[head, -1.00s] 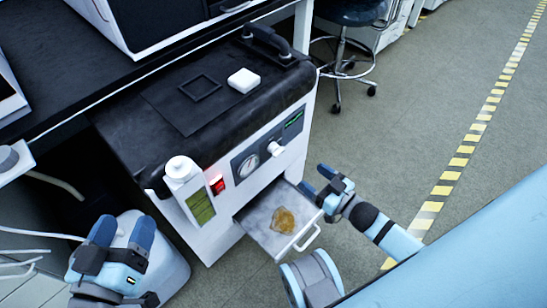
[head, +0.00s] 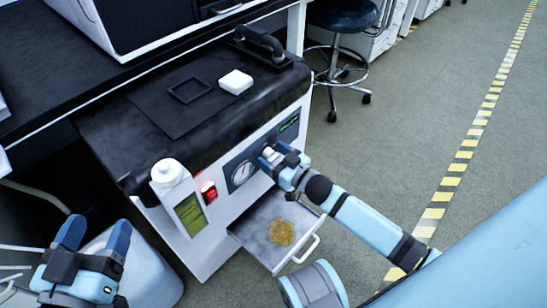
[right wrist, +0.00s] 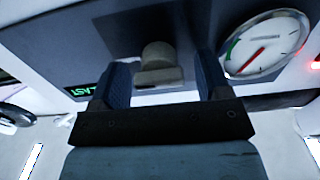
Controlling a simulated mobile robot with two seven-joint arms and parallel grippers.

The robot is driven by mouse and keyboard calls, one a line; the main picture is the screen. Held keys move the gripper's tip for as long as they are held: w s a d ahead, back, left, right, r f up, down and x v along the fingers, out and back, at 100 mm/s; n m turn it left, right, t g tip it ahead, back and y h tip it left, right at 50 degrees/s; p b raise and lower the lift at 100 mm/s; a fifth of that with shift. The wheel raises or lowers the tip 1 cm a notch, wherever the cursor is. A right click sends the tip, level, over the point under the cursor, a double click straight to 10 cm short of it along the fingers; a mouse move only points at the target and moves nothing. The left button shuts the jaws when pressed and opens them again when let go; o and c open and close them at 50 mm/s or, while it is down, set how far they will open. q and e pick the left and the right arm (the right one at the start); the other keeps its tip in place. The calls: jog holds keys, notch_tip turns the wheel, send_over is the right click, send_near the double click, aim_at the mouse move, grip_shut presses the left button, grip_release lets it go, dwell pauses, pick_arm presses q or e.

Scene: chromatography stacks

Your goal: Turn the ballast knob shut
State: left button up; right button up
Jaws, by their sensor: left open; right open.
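The ballast knob (right wrist: 158,65) sticks out from the dark front panel of the pump unit (head: 110,140). In the right wrist view it is a grey knob with a flat grip bar, and it stands between my right gripper's two blue fingers (right wrist: 160,85), with a gap on each side. My left gripper (head: 95,235) is open and empty at the lower left, away from the unit.
A round gauge (right wrist: 266,44) sits beside the knob on the panel. Below, an open drip tray (head: 255,225) holds an amber puddle (head: 280,232). The floor to the right is clear.

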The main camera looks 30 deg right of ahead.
jog(key=c, duration=0.9)
